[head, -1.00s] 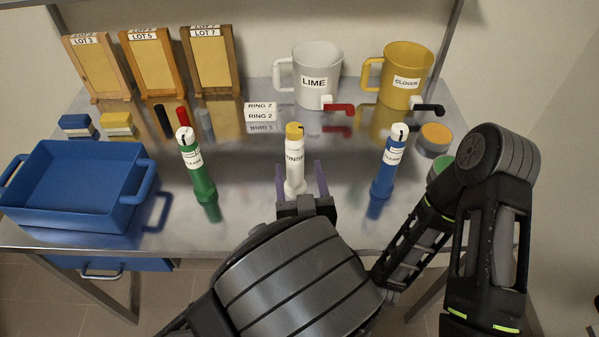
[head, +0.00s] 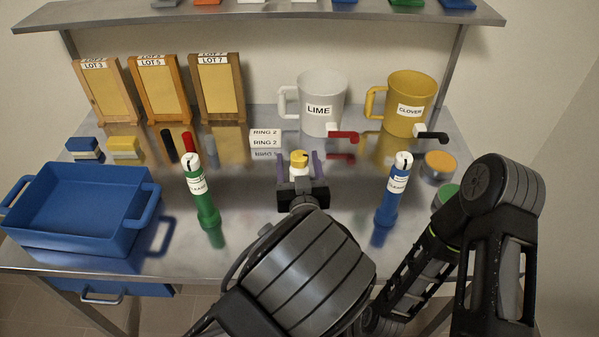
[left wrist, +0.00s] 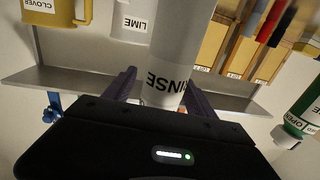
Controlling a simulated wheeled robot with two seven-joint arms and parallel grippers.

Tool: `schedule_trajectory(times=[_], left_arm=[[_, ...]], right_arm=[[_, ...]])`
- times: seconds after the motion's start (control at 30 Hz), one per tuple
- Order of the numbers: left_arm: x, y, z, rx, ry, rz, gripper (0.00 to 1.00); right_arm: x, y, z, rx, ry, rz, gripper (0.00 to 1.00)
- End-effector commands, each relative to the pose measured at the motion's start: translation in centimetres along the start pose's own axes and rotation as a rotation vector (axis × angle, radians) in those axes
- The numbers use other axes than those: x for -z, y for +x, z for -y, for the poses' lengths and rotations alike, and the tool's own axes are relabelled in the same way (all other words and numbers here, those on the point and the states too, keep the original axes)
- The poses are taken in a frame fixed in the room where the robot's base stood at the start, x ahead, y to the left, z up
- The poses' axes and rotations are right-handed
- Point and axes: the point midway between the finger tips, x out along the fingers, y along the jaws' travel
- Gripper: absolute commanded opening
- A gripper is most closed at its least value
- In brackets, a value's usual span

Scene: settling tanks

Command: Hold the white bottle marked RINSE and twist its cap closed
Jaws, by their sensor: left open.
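A green bottle (head: 202,196) stands to the left and a blue bottle (head: 393,192) to the right. A blue tray (head: 70,247) sits at the left.

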Motion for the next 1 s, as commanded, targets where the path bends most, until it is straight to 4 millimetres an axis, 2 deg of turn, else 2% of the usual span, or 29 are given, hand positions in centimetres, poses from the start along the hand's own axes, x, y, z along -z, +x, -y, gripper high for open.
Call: schedule_trajectory(times=[0.3, 1.0], left_arm=[[0.00, 0.26, 0.04, 0.000, 0.001, 0.000, 0.65], [0.01, 0.23, 0.02, 0.000, 0.000, 0.000, 0.08]], right_arm=[[0.00, 0.00, 0.00, 0.000, 0.000, 0.000, 0.36], [0.00, 0.00, 0.00, 0.000, 0.000, 0.000, 0.36]])
